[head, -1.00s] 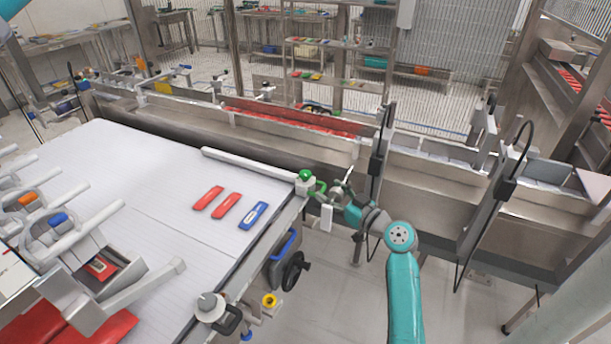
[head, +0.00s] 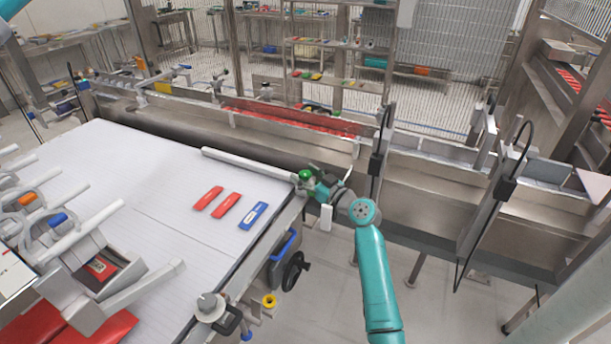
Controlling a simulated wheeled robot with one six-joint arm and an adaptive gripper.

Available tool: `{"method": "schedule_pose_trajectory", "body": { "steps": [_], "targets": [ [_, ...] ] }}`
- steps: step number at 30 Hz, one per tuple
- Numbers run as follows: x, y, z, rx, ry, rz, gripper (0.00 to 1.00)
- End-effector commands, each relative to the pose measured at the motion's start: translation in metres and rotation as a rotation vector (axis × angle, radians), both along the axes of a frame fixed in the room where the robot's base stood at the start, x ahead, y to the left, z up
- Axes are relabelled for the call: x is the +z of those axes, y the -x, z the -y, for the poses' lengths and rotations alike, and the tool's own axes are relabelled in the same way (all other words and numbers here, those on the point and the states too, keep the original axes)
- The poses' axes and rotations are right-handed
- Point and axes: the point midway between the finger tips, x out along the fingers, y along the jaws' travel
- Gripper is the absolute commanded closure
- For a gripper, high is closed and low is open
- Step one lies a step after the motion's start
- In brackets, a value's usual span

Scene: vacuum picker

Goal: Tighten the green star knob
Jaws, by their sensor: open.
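The green star knob (head: 305,175) sits on a grey block at the right end of the white guide bar (head: 248,164), at the edge of the white conveyor belt (head: 150,175). My gripper (head: 314,184) is open, right beside the knob on its right side. Its fingers are small and dark in the head view. They overlap the knob's right part, and I cannot tell whether they touch it. My teal arm reaches in from the lower right.
Two red packs (head: 226,205) and a blue pack (head: 253,215) lie on the belt left of the knob. A black handwheel (head: 294,271) and a yellow knob (head: 269,300) are below the belt edge. A steel trough (head: 420,190) runs behind my arm.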

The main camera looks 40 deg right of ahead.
Motion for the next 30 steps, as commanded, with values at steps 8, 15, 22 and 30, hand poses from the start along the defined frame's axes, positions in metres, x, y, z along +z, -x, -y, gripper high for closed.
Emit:
{"method": "schedule_pose_trajectory", "body": {
  "steps": [8, 15, 22, 30],
  "targets": [
    [0.0, 0.0003, 0.0, 0.0, 0.0, 0.0, 0.69],
    [0.0001, 0.0004, 0.0, -0.001, 0.0, 0.0, 0.97],
    [0.0002, 0.0003, -0.0008, -0.026, 0.002, 0.001, 0.97],
    [0.0002, 0.0002, -0.0018, -0.119, 0.001, 0.001, 0.97]
  ]
}}
